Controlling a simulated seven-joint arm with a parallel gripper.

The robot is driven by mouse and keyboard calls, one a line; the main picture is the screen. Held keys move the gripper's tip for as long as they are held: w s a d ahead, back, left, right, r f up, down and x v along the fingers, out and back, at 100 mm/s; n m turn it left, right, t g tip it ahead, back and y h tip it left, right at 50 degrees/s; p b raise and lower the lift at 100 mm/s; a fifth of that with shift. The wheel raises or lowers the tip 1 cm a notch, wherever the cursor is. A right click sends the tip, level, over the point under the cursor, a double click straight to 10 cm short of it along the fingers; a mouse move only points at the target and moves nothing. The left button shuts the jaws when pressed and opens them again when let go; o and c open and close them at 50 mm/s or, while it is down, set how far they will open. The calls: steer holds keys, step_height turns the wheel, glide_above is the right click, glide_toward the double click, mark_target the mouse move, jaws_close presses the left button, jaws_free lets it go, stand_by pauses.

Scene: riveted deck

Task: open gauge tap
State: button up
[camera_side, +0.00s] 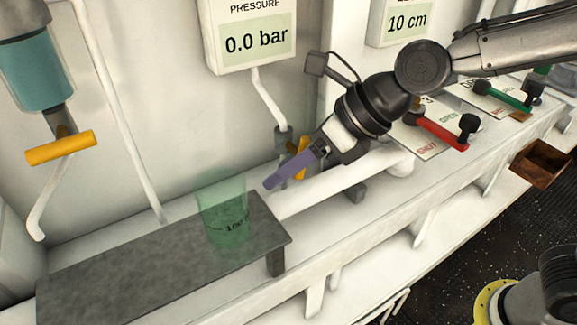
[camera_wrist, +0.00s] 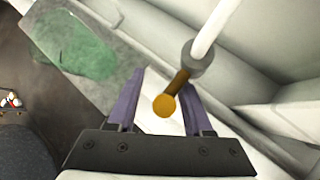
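The gauge tap has a yellow handle (camera_side: 302,147) on the pipe fitting (camera_side: 283,139) below the pressure gauge (camera_side: 251,36). In the side view the handle is partly hidden by my gripper (camera_side: 270,185). In the wrist view the round yellow end of the handle (camera_wrist: 165,105) shows between the two purple fingers of my gripper (camera_wrist: 161,78), nearer the right one. The fingers are apart, and I cannot tell whether either touches the handle. The gauge reads 0.0 bar.
A translucent green beaker (camera_side: 222,212) stands on a grey shelf (camera_side: 120,262) to the left. Another yellow tap handle (camera_side: 60,147) is at far left. A white horizontal pipe (camera_side: 340,185) runs beside my gripper. Red (camera_side: 442,134) and green (camera_side: 508,97) levers are at right.

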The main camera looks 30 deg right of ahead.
steer(key=shift+d+f, duration=0.1)
steer(key=shift+f, duration=0.1)
stand_by(0.5)
steer(key=shift+a+r+m+y, duration=0.15)
steer(key=shift+m+y, duration=0.1)
steer(key=shift+y, duration=0.5)
steer(key=shift+a+r+m+y, duration=0.1)
steer(key=shift+m+y, duration=0.15)
steer(key=shift+y, duration=0.5)
